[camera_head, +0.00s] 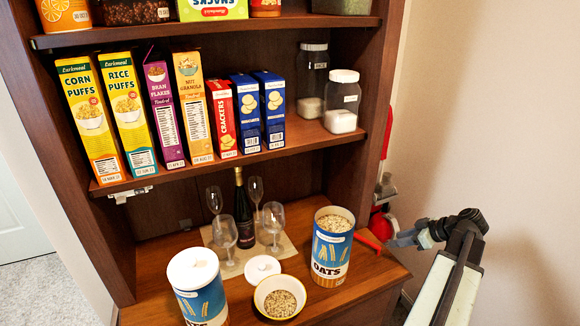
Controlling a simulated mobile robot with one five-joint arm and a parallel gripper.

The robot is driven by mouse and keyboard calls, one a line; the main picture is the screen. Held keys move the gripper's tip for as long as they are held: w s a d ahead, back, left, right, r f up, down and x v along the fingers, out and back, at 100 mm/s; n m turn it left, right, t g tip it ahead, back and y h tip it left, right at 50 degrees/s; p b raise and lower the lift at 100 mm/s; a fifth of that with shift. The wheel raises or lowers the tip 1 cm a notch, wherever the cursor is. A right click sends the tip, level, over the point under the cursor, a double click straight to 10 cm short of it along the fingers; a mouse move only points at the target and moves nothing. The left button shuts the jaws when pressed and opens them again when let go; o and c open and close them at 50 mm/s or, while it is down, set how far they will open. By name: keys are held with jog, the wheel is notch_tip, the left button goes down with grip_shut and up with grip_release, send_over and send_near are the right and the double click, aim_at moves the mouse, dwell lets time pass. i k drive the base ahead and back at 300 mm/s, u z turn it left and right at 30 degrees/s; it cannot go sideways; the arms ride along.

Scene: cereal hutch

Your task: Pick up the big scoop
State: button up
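I cannot make out a big scoop for certain in the head view. A flat orange-red piece (370,240) shows at the right edge of the counter, beside the open oats canister (331,250); I cannot tell what it belongs to. The open canister is full of oats, and no scoop shows in it. A white bowl with a yellow rim (263,301) holds oats or a similar grain. My gripper (402,238) is at the right, just off the counter's right side, pointing left. Its fingers are small and seen from the side, and nothing clearly shows between them.
A lidded oats canister (200,300) stands left of the bowl, with a loose white lid (262,268) behind the bowl. Several glasses and a dark bottle (243,215) stand at the back. Cereal boxes fill the shelf above. A red-handled object (387,140) stands by the wall.

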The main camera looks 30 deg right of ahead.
aim_at(359, 237)
jog(key=k, duration=1)
